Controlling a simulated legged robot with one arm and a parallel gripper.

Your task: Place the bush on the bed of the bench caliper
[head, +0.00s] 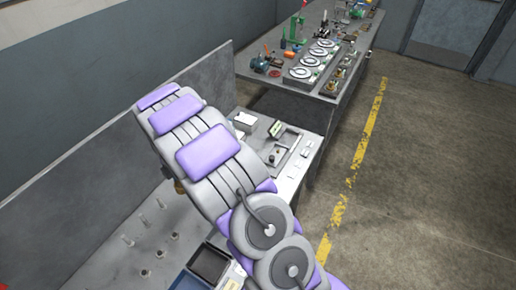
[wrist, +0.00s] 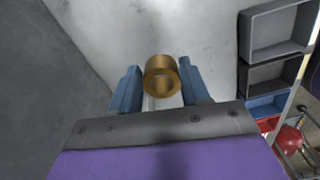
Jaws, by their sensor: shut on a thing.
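The bush (wrist: 160,62) is a short brass-coloured ring with an open bore. In the wrist view it sits between the two blue fingers of my gripper (wrist: 158,70), which is shut on it. A pale bench surface shows beyond it. In the head view my arm covers most of the gripper; a small brass-coloured patch (head: 180,187) shows at the arm's left edge. A device with a green display (head: 275,128) beside a grey frame on the bench right of my arm may be the bench caliper; its bed is not clear.
Several small upright pins (head: 160,203) stand on the near bench at left. A dark bin (head: 208,263) is at the bottom; open bins (wrist: 275,32) line the wrist view's right. A grey panel (head: 90,150) backs the bench. A farther table (head: 330,95) holds round dials.

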